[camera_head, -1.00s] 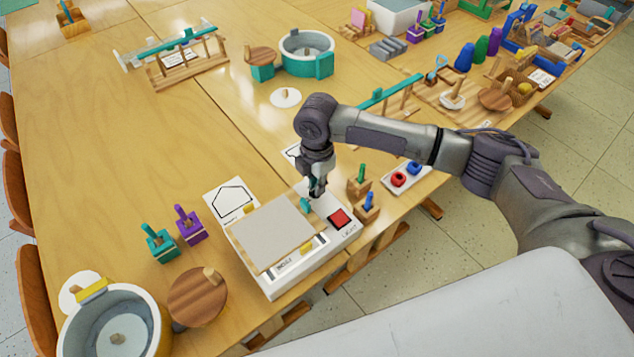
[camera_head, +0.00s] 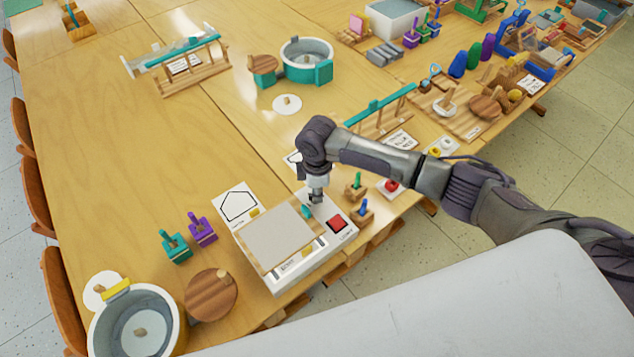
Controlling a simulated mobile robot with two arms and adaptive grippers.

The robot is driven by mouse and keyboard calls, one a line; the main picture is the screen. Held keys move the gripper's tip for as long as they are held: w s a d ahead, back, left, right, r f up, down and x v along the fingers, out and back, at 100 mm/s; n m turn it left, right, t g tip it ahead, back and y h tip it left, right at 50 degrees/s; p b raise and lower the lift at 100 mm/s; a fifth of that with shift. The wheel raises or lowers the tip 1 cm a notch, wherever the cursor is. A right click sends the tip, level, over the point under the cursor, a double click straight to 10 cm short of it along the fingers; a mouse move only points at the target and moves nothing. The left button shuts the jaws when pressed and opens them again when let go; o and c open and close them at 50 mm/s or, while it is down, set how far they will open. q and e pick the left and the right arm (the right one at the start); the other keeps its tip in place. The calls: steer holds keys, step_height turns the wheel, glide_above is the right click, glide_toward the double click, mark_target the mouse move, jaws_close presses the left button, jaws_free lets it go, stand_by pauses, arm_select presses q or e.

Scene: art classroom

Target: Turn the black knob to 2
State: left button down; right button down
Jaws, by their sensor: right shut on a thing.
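A white light box (camera_head: 322,252) with a grey panel (camera_head: 274,237) and a red button (camera_head: 337,223) sits near the table's front edge. My right gripper (camera_head: 316,199) points down at the box's far right corner, behind the red button. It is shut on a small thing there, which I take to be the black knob. The knob itself and any numbers around it are hidden by the gripper. My left gripper is not in view.
Wooden blocks with green (camera_head: 356,184) and blue (camera_head: 362,208) pegs stand close on the right. A pentagon card (camera_head: 236,204) lies left of the box.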

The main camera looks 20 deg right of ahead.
steer(key=m+p, duration=0.5)
steer(key=shift+s+a+r+m, duration=0.1)
steer(key=shift+s+r+m, duration=0.1)
steer(key=shift+m, duration=0.1)
steer(key=m+p, duration=0.2)
steer(key=m, duration=0.1)
steer(key=shift+f+m+p, duration=0.15)
steer(key=shift+m+p, duration=0.55)
steer(key=shift+m, duration=0.5)
steer(key=shift+w, duration=0.1)
steer(key=c, duration=1.2)
jaws_free()
step_height(320, 180, up, 12)
